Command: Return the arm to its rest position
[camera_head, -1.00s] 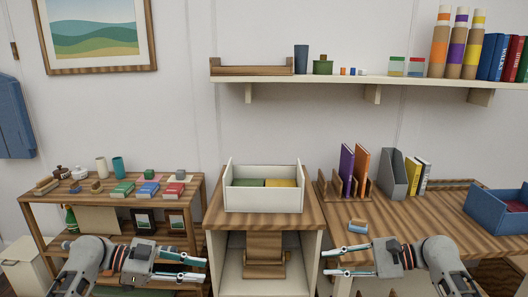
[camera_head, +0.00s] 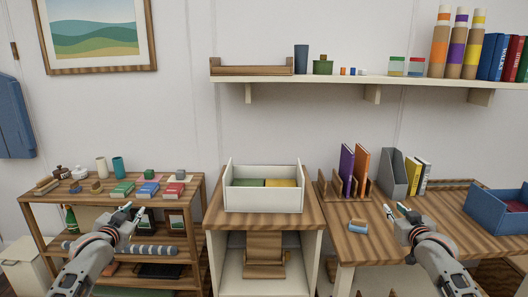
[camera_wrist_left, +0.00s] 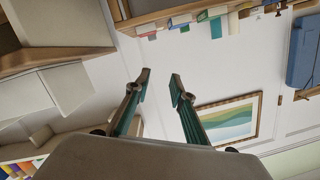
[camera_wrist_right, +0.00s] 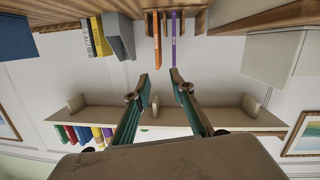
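My left gripper (camera_head: 132,210) is raised in front of the left shelf unit, with its fingers pointing up and away. In the left wrist view its two fingers (camera_wrist_left: 160,82) stand apart with nothing between them. My right gripper (camera_head: 396,210) is raised in front of the right desk, near its front edge. In the right wrist view its fingers (camera_wrist_right: 160,82) are apart and empty. Neither gripper appears to touch anything.
The left shelf unit (camera_head: 103,199) carries books, jars and small items. A white open box (camera_head: 263,200) sits on the middle cabinet (camera_head: 216,216). The right desk (camera_head: 380,240) holds a blue-and-tan item (camera_head: 358,227), upright books (camera_head: 346,170), a grey file holder (camera_head: 392,175) and a blue bin (camera_head: 490,209).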

